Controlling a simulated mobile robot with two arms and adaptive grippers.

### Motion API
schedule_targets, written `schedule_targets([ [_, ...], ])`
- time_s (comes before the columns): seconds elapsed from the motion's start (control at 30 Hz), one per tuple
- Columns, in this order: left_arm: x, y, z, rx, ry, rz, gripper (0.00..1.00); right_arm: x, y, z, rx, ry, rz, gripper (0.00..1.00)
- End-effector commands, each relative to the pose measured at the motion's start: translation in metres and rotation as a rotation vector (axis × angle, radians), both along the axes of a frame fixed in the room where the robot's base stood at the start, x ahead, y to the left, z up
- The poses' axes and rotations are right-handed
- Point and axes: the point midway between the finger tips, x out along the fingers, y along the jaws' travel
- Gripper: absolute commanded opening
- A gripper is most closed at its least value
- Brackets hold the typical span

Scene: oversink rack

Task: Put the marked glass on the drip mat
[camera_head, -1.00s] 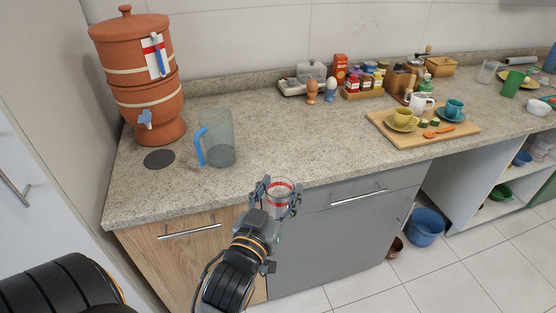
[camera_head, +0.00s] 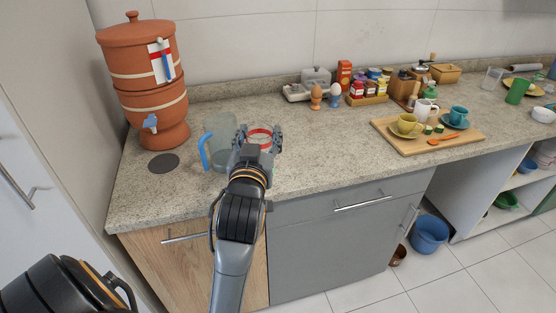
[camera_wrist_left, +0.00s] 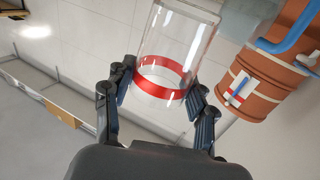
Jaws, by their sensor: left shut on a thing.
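The marked glass (camera_head: 261,134) is clear with a red band. My left gripper (camera_head: 258,139) is shut around it, with a finger on each side. In the left wrist view the glass (camera_wrist_left: 180,45) stands out between the two fingers (camera_wrist_left: 160,98), which sit near the red band. The drip mat looks to be the dark round disc (camera_head: 163,163) on the counter below the clay filter's tap. It lies bare, left of the glass. Whether the glass touches the counter is hard to tell. My right gripper is out of view.
A clear pitcher with a blue handle (camera_head: 219,148) stands between the disc and my left gripper. The clay water filter (camera_head: 145,85) stands behind the disc. Egg cups, spice jars and a wooden board with cups (camera_head: 405,145) are further right. The counter (camera_head: 320,150) between is clear.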

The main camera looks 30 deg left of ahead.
Motion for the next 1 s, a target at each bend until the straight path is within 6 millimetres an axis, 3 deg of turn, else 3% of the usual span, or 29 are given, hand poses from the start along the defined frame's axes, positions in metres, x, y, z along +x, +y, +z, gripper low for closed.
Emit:
schedule_targets([
  [0.33,0.081,0.024,-0.037,0.001,0.002,0.0,0.2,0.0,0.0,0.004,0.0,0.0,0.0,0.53],
  [0.4,0.091,0.026,-0.054,0.0,0.004,0.0,0.2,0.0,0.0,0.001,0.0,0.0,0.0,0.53],
  [0.83,0.125,0.035,-0.096,0.001,0.0,-0.001,0.2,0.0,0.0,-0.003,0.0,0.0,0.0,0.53],
  [1.0,0.124,0.035,-0.117,0.0,0.0,0.0,0.2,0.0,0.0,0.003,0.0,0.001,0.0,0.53],
])
